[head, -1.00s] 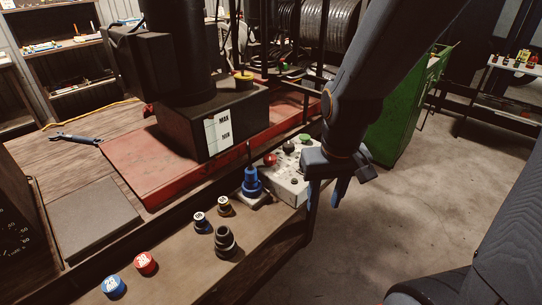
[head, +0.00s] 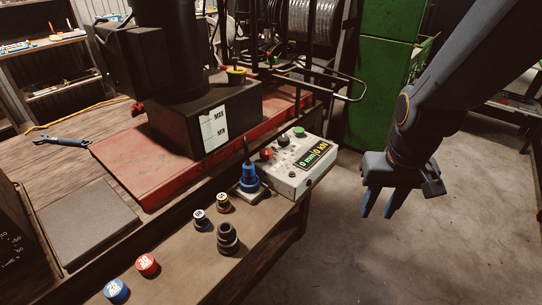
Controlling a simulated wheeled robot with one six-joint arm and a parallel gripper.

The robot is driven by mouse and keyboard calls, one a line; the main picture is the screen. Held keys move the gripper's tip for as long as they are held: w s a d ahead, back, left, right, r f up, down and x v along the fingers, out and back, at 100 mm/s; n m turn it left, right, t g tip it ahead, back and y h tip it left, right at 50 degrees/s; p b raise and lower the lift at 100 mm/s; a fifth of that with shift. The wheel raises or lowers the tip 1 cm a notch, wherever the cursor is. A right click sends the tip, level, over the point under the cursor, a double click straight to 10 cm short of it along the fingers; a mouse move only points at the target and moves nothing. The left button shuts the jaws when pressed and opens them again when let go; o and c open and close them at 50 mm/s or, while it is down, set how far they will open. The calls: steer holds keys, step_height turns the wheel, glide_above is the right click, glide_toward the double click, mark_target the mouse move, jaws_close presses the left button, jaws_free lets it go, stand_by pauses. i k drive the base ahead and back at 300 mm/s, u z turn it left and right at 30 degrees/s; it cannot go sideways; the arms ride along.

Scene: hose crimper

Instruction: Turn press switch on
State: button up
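The pale control box (head: 292,183) sits on the bench near its right edge. On its top are a red button (head: 266,153), a black knob (head: 283,142) and a green button (head: 299,131). Its display (head: 314,156) is lit green and reads 0 mm and 0 kN. My gripper (head: 378,214) hangs to the right of the box, over the concrete floor. Its two blue fingers point down, stand apart and hold nothing. It touches neither the box nor the bench.
A blue pointed tool (head: 249,179) stands left of the box. Dark dies (head: 228,239) and red and blue caps (head: 147,264) stand along the bench. The red press base (head: 130,168) is behind. A green cabinet (head: 379,85) stands at the back; floor (head: 340,260) on the right is clear.

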mark_target(266, 154)
steer(key=k, duration=0.5)
steer(key=u, duration=0.65)
steer(key=i, duration=0.5)
